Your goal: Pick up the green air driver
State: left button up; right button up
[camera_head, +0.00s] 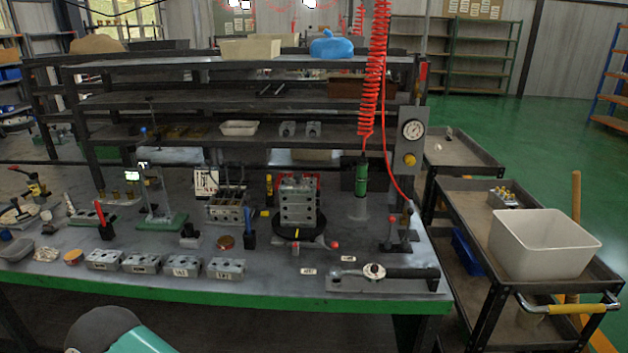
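The green air driver (361,178) hangs upright at the lower end of a red coiled hose (372,75), above the right part of the workbench (290,262). A pressure gauge panel stands just right of it. No gripper shows in the view. A rounded grey and teal part at the bottom left edge looks like a piece of my own arm; its gripper is out of frame.
A row of metal valve blocks (181,266) lies along the bench front. A block on a round turntable (299,205) stands left of the driver. A torque wrench (385,276) lies front right. A cart with a white bin (543,245) stands at the right.

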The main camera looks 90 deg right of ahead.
aim_at(362, 162)
jog(key=k, duration=0.9)
jog(key=z, duration=0.55)
jog(key=k, duration=0.55)
jog(key=z, duration=0.95)
jog(key=i, duration=0.35)
jog(key=z, duration=0.2)
